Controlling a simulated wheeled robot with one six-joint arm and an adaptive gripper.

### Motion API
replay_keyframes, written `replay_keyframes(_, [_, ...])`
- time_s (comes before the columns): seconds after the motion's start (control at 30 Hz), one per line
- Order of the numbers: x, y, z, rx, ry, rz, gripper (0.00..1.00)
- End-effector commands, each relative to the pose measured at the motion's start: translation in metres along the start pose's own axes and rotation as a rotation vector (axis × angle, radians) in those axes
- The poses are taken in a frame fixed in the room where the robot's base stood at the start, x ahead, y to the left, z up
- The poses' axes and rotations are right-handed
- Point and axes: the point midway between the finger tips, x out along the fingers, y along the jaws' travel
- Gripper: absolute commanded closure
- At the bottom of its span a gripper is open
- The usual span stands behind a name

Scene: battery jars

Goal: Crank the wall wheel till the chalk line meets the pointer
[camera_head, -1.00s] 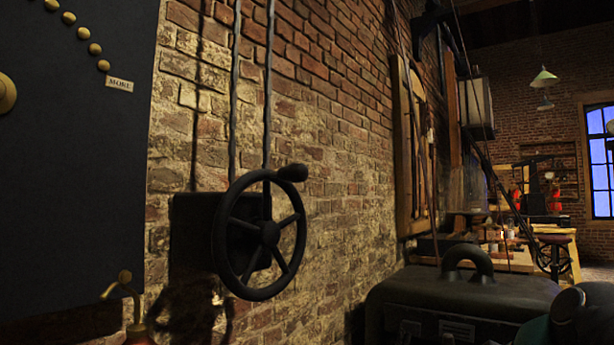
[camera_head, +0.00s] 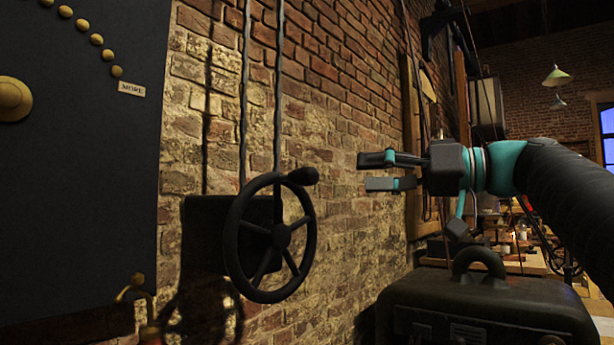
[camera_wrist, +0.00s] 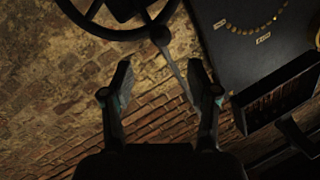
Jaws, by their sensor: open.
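A black spoked wall wheel (camera_head: 269,238) stands out from a dark box (camera_head: 205,230) on the brick wall. Its crank knob (camera_head: 303,176) sits at the upper right of the rim. My gripper (camera_head: 368,172) is open and empty, to the right of the wheel and apart from it, fingers pointing left. In the wrist view, my gripper (camera_wrist: 160,85) is open, with the wheel rim (camera_wrist: 105,32) beyond it at the top and the knob (camera_wrist: 160,36) ahead between the fingertips. I cannot make out a chalk line or a pointer in either view.
A dark panel (camera_head: 80,200) with brass studs and a "MORE" label (camera_head: 131,89) is at the left. Two rods or cords (camera_head: 278,90) run up the wall above the wheel. A dark case with a handle (camera_head: 480,300) stands below my arm. The space between gripper and wheel is clear.

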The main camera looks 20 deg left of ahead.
Motion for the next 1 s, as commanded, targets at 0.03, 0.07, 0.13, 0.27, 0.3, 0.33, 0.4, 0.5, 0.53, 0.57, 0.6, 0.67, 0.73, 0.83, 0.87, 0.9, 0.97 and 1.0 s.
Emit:
replay_keyframes(0.03, [0.010, -0.001, 0.000, 0.000, -0.002, -0.004, 0.40])
replay_keyframes(0.07, [0.015, -0.001, 0.000, 0.001, -0.002, -0.004, 0.40])
replay_keyframes(0.13, [0.028, -0.001, 0.000, 0.002, -0.002, -0.004, 0.40])
replay_keyframes(0.27, [0.052, -0.001, 0.000, 0.002, -0.002, -0.003, 0.40])
replay_keyframes(0.3, [0.060, -0.001, 0.000, 0.002, -0.003, -0.004, 0.40])
replay_keyframes(0.33, [0.065, -0.001, 0.000, 0.002, -0.002, -0.003, 0.40])
replay_keyframes(0.4, [0.077, -0.001, 0.000, 0.002, -0.002, -0.002, 0.40])
replay_keyframes(0.5, [0.093, -0.002, 0.000, 0.001, -0.001, -0.002, 0.40])
replay_keyframes(0.53, [0.097, -0.001, 0.000, 0.001, -0.002, -0.001, 0.40])
replay_keyframes(0.57, [0.101, -0.001, 0.000, 0.001, -0.002, -0.001, 0.40])
replay_keyframes(0.6, [0.105, -0.001, 0.000, 0.001, -0.001, 0.000, 0.40])
replay_keyframes(0.67, [0.110, 0.000, 0.000, 0.002, -0.001, 0.000, 0.40])
replay_keyframes(0.73, [0.114, 0.000, 0.000, 0.001, -0.001, 0.000, 0.40])
replay_keyframes(0.83, [0.117, 0.000, 0.000, 0.001, 0.000, 0.002, 0.40])
replay_keyframes(0.87, [0.118, 0.000, 0.000, 0.001, 0.000, 0.002, 0.40])
replay_keyframes(0.9, [0.118, 0.000, 0.000, 0.001, 0.000, 0.002, 0.40])
replay_keyframes(0.97, [0.118, 0.000, 0.000, 0.001, 0.000, 0.002, 0.40])
replay_keyframes(1.0, [0.118, 0.000, 0.000, 0.001, 0.000, 0.002, 0.40])
